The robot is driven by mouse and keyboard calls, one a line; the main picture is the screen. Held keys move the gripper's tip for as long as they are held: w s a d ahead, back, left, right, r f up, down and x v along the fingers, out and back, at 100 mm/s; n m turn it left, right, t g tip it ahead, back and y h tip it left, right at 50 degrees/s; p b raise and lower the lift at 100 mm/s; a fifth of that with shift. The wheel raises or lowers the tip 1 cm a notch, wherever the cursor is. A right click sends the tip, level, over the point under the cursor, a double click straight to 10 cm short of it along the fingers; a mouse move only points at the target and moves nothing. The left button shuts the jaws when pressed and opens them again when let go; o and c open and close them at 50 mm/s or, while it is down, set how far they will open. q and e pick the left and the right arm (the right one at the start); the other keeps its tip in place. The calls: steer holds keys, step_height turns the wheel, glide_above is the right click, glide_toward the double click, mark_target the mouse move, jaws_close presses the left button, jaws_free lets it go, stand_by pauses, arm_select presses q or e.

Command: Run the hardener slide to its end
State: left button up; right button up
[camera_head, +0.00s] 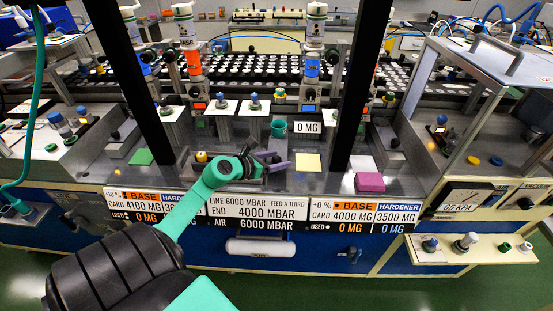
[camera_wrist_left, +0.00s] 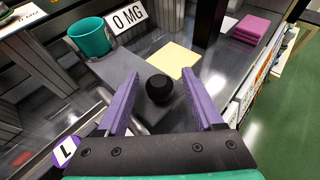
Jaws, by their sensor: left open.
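My left gripper (camera_head: 272,163) reaches over the bench front in the head view, partly hidden by its own wrist. In the left wrist view its two purple fingers (camera_wrist_left: 160,100) are open, with a round black knob (camera_wrist_left: 159,88) between them. There is a gap on both sides of the knob; I cannot tell its height against the fingertips. No label on the knob shows whether it belongs to the hardener slide. My right gripper is not in view.
A teal cup (camera_head: 278,128) stands behind the gripper beside a "0 MG" sign (camera_head: 307,127). A yellow pad (camera_head: 307,162) and magenta pads (camera_head: 370,182) lie to the right, a green pad (camera_head: 141,157) to the left. Two dark posts (camera_head: 354,100) rise before the bench. Placards (camera_head: 252,208) line its front.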

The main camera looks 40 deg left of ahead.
arm_select(q)
jaws_close()
stand_by(1.3)
